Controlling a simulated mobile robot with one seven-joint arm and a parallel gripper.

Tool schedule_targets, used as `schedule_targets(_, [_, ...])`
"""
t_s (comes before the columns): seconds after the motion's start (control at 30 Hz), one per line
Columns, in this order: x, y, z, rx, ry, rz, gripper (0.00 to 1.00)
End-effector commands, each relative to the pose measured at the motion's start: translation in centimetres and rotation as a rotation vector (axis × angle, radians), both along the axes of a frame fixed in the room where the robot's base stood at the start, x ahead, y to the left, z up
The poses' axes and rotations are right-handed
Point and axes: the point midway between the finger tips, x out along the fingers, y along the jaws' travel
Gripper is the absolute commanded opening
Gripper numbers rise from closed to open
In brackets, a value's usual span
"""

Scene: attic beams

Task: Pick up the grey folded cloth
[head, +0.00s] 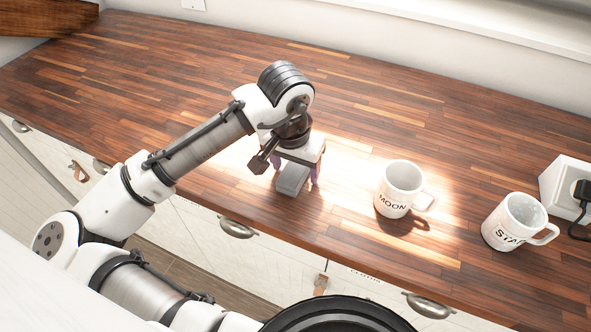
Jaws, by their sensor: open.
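The grey folded cloth (292,179) is a small block-like bundle on the wooden counter, near the front edge. My gripper (297,176) points down over it, with purple fingertips showing on either side of the cloth. The jaws are open, and the cloth lies between or just below them. The gripper body hides the cloth's far part, and I cannot tell whether the fingers touch it.
A white MOON mug (397,188) stands right of my gripper. A white STAR mug (514,222) stands farther right, near a white socket box (566,186) with a black plug. The wooden counter (130,75) is clear at left and behind.

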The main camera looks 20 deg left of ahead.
Motion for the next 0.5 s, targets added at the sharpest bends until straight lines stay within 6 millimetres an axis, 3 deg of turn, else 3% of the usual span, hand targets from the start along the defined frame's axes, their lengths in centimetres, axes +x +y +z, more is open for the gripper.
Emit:
schedule_targets(0.07, [0.0,0.0,0.01,0.0,0.0,0.0,0.62])
schedule_targets(0.4, [-0.01,0.0,0.04,0.0,0.0,0.0,0.18])
schedule_targets(0.5, [0.0,0.0,0.05,0.0,0.0,0.0,0.18])
